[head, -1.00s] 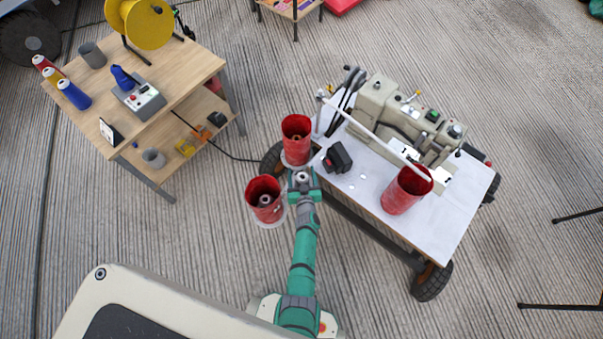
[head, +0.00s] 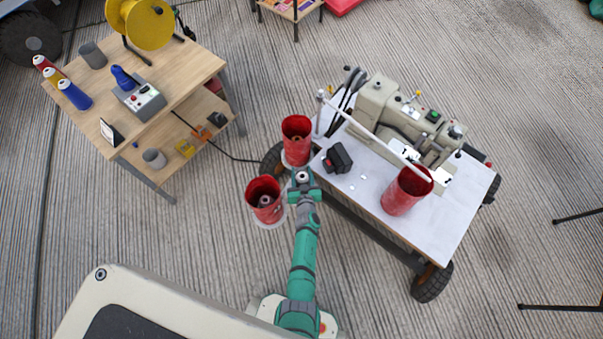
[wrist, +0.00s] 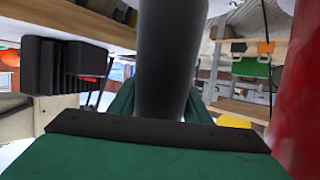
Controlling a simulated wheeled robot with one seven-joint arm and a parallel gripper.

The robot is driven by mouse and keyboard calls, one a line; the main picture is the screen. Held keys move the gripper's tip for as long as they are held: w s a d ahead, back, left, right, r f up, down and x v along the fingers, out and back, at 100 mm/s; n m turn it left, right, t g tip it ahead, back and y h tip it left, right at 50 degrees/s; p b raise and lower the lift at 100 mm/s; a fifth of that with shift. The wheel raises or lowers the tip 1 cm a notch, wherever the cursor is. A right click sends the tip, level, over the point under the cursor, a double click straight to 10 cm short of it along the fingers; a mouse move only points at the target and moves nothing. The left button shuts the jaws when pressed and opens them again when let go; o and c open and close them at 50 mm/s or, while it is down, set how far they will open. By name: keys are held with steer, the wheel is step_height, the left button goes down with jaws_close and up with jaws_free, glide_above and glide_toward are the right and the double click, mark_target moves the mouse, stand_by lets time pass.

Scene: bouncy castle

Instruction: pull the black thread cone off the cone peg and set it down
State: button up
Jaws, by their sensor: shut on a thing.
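My gripper (head: 303,178) is at the near left corner of the white-topped cart. In the wrist view, a dark, near-black tapered body, the black thread cone (wrist: 170,60), stands upright between my jaws. My gripper (wrist: 160,125) is shut on it. In the head view only a small round top shows at the gripper. The cone peg cannot be made out, and the cone's lower end is hidden by the gripper, so I cannot tell whether it is still around the peg.
Red open cups stand close by: one behind (head: 296,140), one left (head: 264,200). A third red cup (head: 405,190), a black block (head: 337,158) and a beige machine (head: 385,110) are on the cart (head: 440,225). A wooden workbench (head: 185,75) stands at left.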

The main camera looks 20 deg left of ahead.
steer(key=shift+r, duration=0.25)
steer(key=shift+r, duration=0.7)
steer(key=shift+r, duration=0.25)
steer(key=shift+r, duration=1.3)
steer(key=shift+r, duration=1.15)
steer(key=shift+d+r, duration=0.1)
steer(key=shift+r, duration=1.85)
